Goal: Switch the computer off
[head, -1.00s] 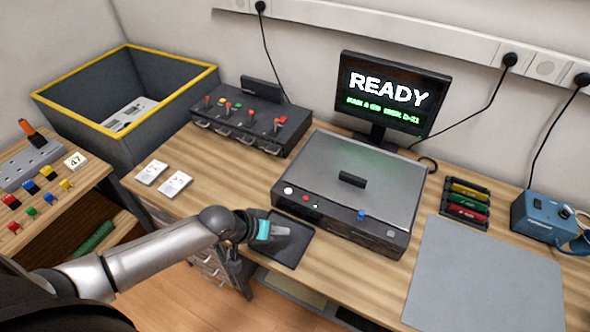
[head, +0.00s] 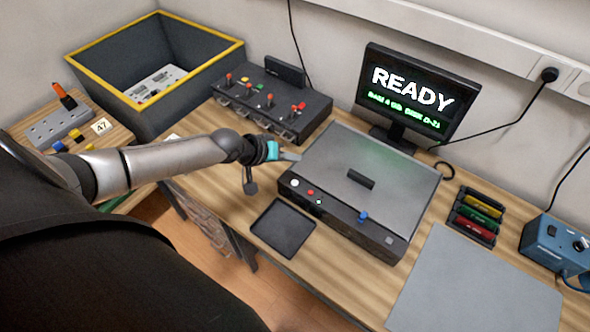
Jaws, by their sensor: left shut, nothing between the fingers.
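The computer is a flat grey case (head: 375,165) with a dark handle on its lid. Its black front panel (head: 345,222) carries a white button (head: 295,183), a red button (head: 310,192), a small light and a blue knob (head: 363,216). The monitor (head: 410,95) behind it shows "READY" in white with a green line below. My left gripper (head: 292,156) is shut and empty. It is near the left end of the case, behind and above the white button; whether it touches the case cannot be told. My right gripper is not in view.
A black tray (head: 283,228) lies in front of the case. A switch box (head: 270,105) with red levers stands behind my left arm. A yellow-rimmed bin (head: 150,65) is at the back left. Colored modules (head: 478,215), a grey mat (head: 475,285) and a blue device (head: 550,245) are at the right.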

